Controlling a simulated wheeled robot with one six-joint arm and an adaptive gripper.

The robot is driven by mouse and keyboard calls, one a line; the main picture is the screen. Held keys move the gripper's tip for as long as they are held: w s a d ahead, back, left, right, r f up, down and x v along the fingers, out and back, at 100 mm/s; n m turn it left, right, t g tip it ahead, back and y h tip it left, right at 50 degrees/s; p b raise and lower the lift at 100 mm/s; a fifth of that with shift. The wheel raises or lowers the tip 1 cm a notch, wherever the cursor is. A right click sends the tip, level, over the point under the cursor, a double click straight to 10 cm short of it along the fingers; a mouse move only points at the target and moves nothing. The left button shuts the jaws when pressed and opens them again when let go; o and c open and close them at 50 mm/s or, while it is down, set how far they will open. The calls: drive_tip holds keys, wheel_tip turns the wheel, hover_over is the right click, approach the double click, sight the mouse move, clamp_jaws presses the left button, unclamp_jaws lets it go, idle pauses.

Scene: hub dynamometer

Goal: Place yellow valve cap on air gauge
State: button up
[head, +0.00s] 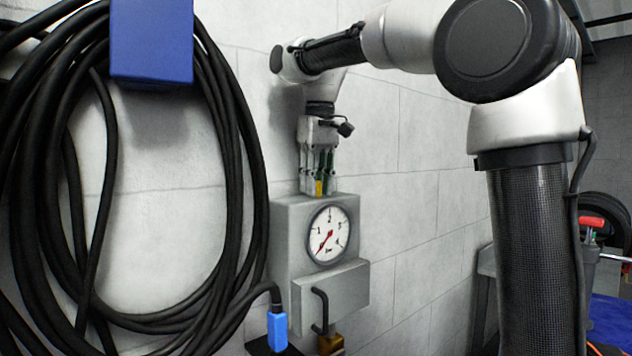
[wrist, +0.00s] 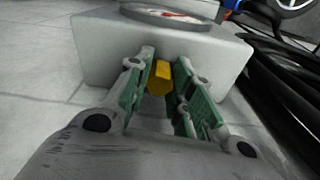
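The air gauge (head: 328,234) is a grey wall box with a round white dial and a red needle. Its top and dial edge also show in the wrist view (wrist: 222,45). My gripper (head: 319,188) points down just over the top of the gauge box. The small yellow valve cap (head: 319,187) is between its fingertips. In the wrist view my gripper (wrist: 163,72) has its green-padded fingers on both sides of the yellow cap (wrist: 159,79), and they appear closed on it. Whether the cap's underside touches the box top is hard to tell.
A coiled black hose (head: 235,150) hangs left of the gauge from a blue holder (head: 152,42). A blue hose end (head: 277,331) and a brass fitting (head: 331,344) are below. Pale block wall is bare to the right. A red-handled tool (head: 592,222) is at far right.

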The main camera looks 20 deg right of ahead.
drive_tip(key=o, duration=0.4)
wheel_tip(320, 180, up, 12)
drive_tip(key=s, duration=0.1)
drive_tip(key=s+d+f+m+t, duration=0.1)
drive_tip(key=s+d+f, duration=0.4)
drive_tip(key=s+f, duration=0.3)
drive_tip(key=s+d+f+m+t, duration=0.1)
drive_tip(key=s+d+f, duration=0.4)
drive_tip(key=f, duration=0.8)
drive_tip(key=s+d+f+m+t, duration=0.1)
drive_tip(key=s+d+f, duration=0.4)
drive_tip(key=s+f, duration=0.5)
drive_tip(key=shift+s+d+f, duration=0.15)
drive_tip(key=shift+s+d, duration=0.15)
